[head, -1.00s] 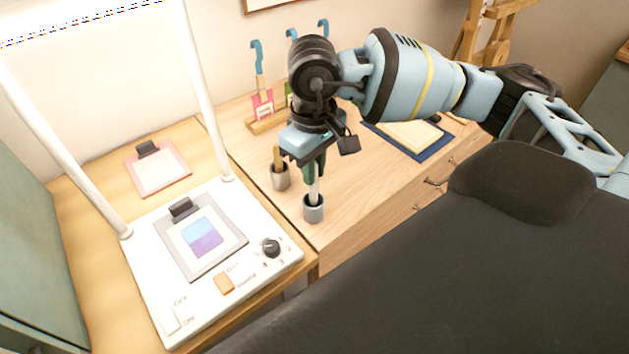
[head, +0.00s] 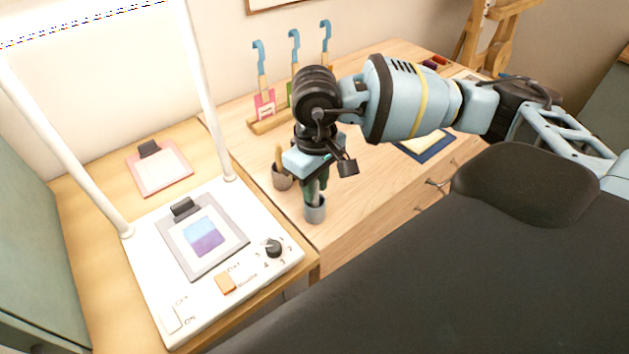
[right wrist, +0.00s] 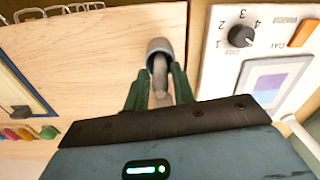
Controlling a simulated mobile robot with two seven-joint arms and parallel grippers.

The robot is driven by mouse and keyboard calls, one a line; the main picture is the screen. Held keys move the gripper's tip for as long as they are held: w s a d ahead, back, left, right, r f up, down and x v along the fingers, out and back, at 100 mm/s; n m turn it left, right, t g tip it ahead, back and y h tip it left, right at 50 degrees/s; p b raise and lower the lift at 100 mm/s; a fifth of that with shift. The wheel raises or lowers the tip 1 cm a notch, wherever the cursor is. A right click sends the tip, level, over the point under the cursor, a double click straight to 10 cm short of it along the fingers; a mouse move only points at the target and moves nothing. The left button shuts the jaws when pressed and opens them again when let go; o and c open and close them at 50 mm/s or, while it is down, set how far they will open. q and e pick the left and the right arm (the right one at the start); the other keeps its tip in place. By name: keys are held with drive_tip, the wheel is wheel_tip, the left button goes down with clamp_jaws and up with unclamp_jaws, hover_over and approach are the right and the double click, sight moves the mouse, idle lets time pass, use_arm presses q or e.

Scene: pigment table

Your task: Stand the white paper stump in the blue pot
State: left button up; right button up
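The blue pot (head: 315,210) is a small grey-blue cup near the front edge of the wooden desk. My right gripper (head: 315,190) points down just above its rim. In the right wrist view its green fingers (right wrist: 160,90) stand on both sides of the pale paper stump (right wrist: 160,75), shut on it. The stump's far end is inside the mouth of the pot (right wrist: 159,46). In the head view the fingers largely hide the stump. My left gripper is not in view.
A brownish-grey pot (head: 282,180) with a wooden-handled tool stands close behind the blue pot. A white light panel (head: 150,265) lies to the left. A blue mat (head: 430,152) lies to the right.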

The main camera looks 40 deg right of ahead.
drive_tip(key=shift+o, duration=1)
drive_tip(key=shift+r, duration=0.1)
drive_tip(key=shift+r, duration=0.55)
wheel_tip(320, 180, up, 11)
drive_tip(key=shift+r, duration=0.1)
